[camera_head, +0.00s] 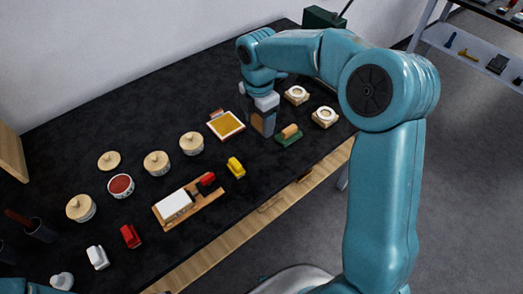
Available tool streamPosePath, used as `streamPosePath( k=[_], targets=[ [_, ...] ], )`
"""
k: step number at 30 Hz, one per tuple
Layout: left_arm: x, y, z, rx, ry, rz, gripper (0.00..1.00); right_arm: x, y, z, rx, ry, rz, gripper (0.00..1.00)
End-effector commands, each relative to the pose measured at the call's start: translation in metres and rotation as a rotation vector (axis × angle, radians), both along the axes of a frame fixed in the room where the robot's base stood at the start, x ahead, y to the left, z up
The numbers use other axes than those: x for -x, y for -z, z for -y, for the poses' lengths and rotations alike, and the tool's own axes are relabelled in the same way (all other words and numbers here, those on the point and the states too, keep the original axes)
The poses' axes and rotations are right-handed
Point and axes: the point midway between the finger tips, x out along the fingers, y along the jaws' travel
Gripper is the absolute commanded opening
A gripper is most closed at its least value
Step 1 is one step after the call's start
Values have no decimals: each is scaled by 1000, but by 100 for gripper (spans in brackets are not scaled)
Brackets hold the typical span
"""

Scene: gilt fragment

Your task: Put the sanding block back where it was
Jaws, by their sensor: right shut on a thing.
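My right gripper (263,123) points down over the back right part of the black table. It is shut on a small brownish piece, mostly hidden by the fingers; I cannot tell for sure that this is the sanding block. Just right of the gripper, a tan block-like piece (290,131) rests on a dark green base (289,140). Only a bit of my left arm shows at the bottom left corner, and its gripper is out of view.
A tray with a yellow-orange surface (226,124) lies left of the gripper. Two pale square pieces with round tops (296,95) (325,117) stand right. Lidded pots (157,163), a wooden board (214,194) and small yellow (236,167), red (130,236) and white (97,257) pieces fill the left.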

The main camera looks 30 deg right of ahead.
Motion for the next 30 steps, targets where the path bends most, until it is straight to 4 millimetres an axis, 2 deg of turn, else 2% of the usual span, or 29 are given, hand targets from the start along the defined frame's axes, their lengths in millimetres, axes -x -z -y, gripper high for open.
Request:
streamPosePath(
  k=[3, 9, 14, 21, 30],
  targets=[
    [0, -3, 0, 0, 0, 0, 43, 1, 36, 0, -1, 1, -6, 37],
    [0, -5, 0, 0, 0, 0, 43, 1, 79, 2, -1, 1, -2, 37],
    [0, -6, 0, 0, 0, 0, 43, 0, 93, 3, -1, 2, -1, 37],
    [0, -9, 0, 0, 0, 0, 43, 0, 129, 4, -1, 2, -1, 37],
    [0, -9, 0, 0, 0, 0, 43, 0, 133, 4, 0, 2, 1, 37]
  ],
)
